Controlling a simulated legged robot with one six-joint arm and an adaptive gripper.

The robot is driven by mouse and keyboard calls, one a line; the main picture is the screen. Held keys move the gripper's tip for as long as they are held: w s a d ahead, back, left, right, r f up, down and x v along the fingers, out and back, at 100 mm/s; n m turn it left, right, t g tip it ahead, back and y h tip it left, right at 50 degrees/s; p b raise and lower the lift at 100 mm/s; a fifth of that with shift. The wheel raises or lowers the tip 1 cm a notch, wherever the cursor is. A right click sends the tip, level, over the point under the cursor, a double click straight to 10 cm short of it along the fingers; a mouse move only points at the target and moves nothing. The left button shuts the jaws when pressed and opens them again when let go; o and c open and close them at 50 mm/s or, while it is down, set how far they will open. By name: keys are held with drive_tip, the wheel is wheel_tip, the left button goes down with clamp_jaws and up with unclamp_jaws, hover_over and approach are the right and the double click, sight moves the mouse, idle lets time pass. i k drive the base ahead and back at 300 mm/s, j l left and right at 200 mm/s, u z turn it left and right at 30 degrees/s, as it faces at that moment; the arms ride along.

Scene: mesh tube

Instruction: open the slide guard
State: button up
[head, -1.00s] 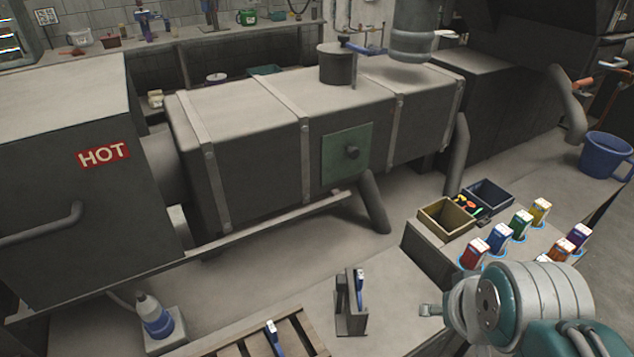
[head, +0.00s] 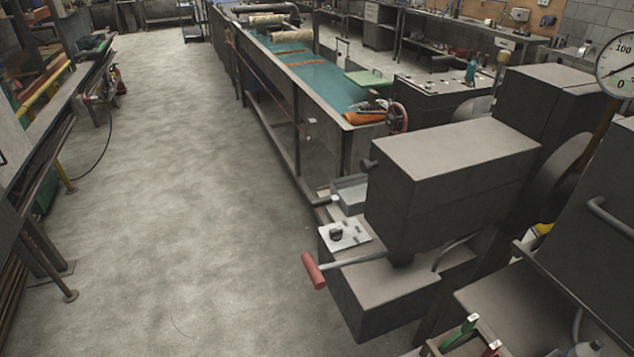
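No part in the head view can be told for sure as the slide guard. A dark grey machine housing (head: 455,190) stands right of the middle. A lever with a red grip (head: 313,271) sticks out of it to the left. Below the housing's left side, a pale plate with a black knob (head: 336,234) lies on the lower block. A small grey box (head: 350,194) with a dark handle sits just behind that plate. My gripper is out of view.
A long trough with a teal surface (head: 325,82) runs away behind the machine, with a red handwheel (head: 397,117) at its near end. A round gauge (head: 620,65) is at right. Open concrete floor (head: 165,190) fills the left, beside a rack (head: 40,150).

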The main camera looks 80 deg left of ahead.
sight(420, 172)
drive_tip(key=u, duration=2.5)
drive_tip(key=i+j+z, duration=0.15)
drive_tip(key=j, duration=0.25)
drive_tip(key=i+j+z, duration=0.15)
drive_tip(key=i+j, duration=0.15)
drive_tip(key=j, duration=0.15)
